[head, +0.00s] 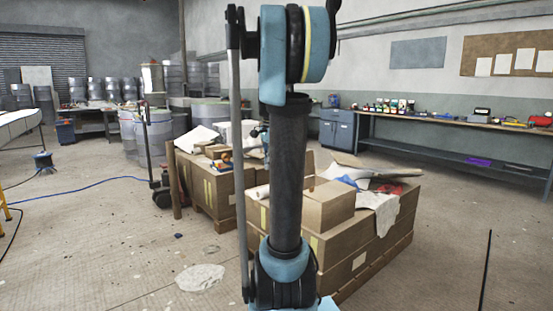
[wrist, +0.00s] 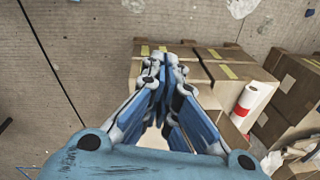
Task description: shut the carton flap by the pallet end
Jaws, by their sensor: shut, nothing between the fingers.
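Brown cartons are stacked on a pallet (head: 385,262) in the head view. One carton (head: 325,205) sits on top at the near end, partly behind my arm. Raised cardboard that looks like an open flap (head: 347,159) shows at the back of the stack; I cannot tell which carton it belongs to. In the wrist view, my gripper (wrist: 165,62) is shut and empty. Its fingertips are in front of a row of taped cartons (wrist: 205,75); contact cannot be judged. The gripper is not clearly visible in the head view.
A second carton stack (head: 205,190) stands behind to the left, with a pallet truck (head: 162,192) beside it. In the wrist view, a white and red roll (wrist: 250,105) lies by other cartons (wrist: 292,85).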

